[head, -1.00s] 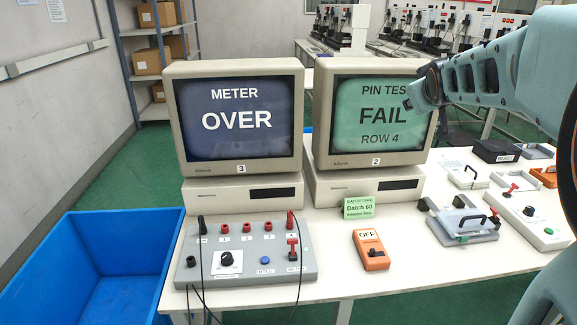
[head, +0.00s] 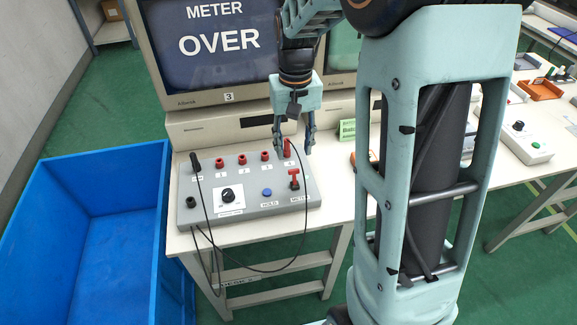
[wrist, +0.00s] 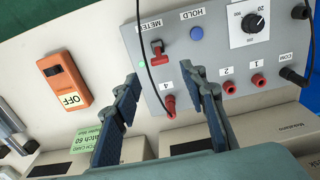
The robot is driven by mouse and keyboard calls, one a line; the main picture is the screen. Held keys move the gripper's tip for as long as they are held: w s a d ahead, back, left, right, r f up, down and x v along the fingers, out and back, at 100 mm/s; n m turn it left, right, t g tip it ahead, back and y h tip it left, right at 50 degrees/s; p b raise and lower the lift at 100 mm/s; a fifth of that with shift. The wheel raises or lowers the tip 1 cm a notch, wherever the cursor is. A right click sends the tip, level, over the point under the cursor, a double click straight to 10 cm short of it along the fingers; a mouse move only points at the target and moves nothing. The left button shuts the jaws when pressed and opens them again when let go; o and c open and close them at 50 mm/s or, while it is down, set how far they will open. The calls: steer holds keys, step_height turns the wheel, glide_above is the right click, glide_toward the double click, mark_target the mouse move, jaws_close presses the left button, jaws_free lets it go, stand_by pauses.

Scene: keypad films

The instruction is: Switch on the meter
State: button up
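The grey panel box (head: 245,206) has a red switch marked METER (head: 294,181) at its right end. The switch also shows in the wrist view (wrist: 157,52); I cannot tell whether its position means on or off. My gripper (head: 293,152) is open and empty, pointing down above the box's back right part, behind the switch, near socket 4 with its red plug (wrist: 170,104). In the wrist view the two fingers (wrist: 166,84) are wide apart. An orange handheld device (wrist: 65,80) labelled OFF lies beside the box, mostly hidden by my arm in the head view. Monitor 3 (head: 205,40) reads METER OVER.
Black leads run from the box over the table's front edge. A blue HOLD button (head: 267,193) and a black dial (head: 228,195) sit left of the switch. A large blue bin (head: 85,235) stands at left. A green batch card (wrist: 88,138) stands by the monitors.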

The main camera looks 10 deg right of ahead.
mark_target(294, 169)
step_height(294, 169, down, 9)
steer(key=shift+f+b, duration=0.1)
steer(key=shift+b, duration=0.5)
steer(key=shift+c, duration=0.3)
jaws_close()
